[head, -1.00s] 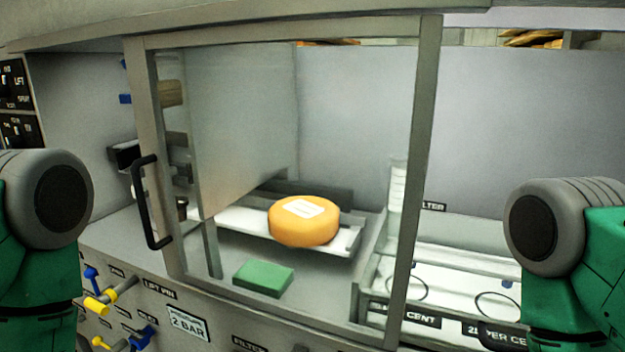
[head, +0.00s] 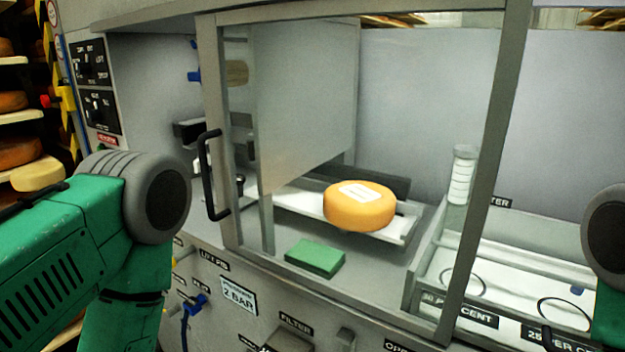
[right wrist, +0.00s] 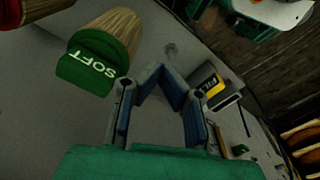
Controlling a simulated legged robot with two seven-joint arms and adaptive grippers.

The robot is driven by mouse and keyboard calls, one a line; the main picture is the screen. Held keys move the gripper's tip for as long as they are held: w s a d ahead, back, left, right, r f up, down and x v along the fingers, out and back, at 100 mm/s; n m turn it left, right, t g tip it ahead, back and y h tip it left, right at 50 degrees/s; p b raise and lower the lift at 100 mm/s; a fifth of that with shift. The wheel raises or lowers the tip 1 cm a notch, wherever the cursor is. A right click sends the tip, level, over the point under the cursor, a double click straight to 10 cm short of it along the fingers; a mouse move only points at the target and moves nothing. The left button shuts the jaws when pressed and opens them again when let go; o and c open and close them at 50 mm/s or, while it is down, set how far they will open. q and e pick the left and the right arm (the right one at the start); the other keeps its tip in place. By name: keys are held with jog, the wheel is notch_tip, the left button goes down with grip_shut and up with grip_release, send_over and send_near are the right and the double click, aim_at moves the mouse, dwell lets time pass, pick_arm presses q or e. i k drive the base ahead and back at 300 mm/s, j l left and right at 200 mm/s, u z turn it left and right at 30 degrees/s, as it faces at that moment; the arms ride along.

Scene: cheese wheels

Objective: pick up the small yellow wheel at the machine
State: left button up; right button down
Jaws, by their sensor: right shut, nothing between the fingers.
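A yellow-orange cheese wheel (head: 359,206) with a white label on top lies on a pale tray inside the machine, behind its framed front, in the head view. My left arm comes in from the left in that view, but its gripper is out of the picture. Only a bit of my right arm shows at the right edge there. My right gripper (right wrist: 170,85) shows in the right wrist view, shut with nothing held. The wheel is not seen in the right wrist view.
A black handle (head: 212,175) sits on the machine's frame. A green block (head: 315,257) lies in front of the tray. Shelves with cheese wheels (head: 18,152) stand at the far left. The right wrist view shows a green brush marked SOFT (right wrist: 92,62).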

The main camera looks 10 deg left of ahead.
aim_at(38, 176)
jog(key=k+l+u, duration=0.1)
jog(key=u, duration=0.25)
jog(key=k+u, duration=0.1)
jog(key=u, duration=0.3)
jog(key=k+u, duration=0.15)
jog(key=u, duration=0.2)
jog(key=i+u, duration=0.2)
jog(key=u, duration=0.15)
jog(key=i+u, duration=0.3)
jog(key=j+z, duration=0.6)
jog(key=z, duration=0.15)
jog(key=j+z, duration=0.6)
jog(key=z, duration=0.15)
jog(key=i+j+z, duration=0.2)
jog(key=j+z, duration=0.25)
jog(key=j, duration=1.35)
jog(key=k+j+z, duration=0.1)
jog(key=j+z, duration=0.3)
jog(key=j, duration=1.4)
